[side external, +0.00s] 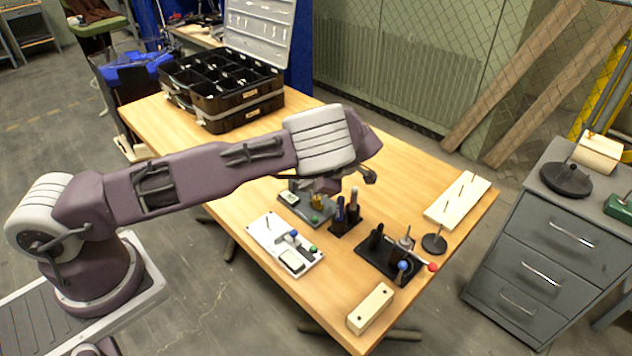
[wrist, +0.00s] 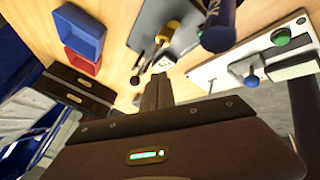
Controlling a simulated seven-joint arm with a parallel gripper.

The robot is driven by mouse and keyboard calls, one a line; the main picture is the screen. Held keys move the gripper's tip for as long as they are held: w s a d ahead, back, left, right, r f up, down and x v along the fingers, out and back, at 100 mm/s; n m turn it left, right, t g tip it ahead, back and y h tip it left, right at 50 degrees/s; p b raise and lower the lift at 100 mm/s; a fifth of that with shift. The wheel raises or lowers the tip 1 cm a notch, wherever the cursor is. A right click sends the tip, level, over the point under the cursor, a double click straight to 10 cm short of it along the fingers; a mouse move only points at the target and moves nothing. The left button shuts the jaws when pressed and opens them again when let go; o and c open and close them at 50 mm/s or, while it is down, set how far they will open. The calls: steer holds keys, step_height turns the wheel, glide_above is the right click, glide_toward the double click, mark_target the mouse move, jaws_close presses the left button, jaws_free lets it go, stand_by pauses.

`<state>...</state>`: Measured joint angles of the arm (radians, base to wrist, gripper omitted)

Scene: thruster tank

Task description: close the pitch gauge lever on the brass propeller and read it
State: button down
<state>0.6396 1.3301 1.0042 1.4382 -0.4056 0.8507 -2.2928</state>
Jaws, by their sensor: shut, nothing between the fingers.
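The closed fingers also show in the wrist view (wrist: 158,80).
A white plate (side external: 263,231) with blue and green knobs stands in front. A dark tool holder (side external: 343,228) is close on the right. A black fixture (side external: 375,262) has a red-tipped lever (side external: 431,266).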

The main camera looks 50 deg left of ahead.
steer(key=shift+w+a+r, duration=0.15)
steer(key=shift+w+a, duration=0.55)
steer(key=shift+a, duration=0.35)
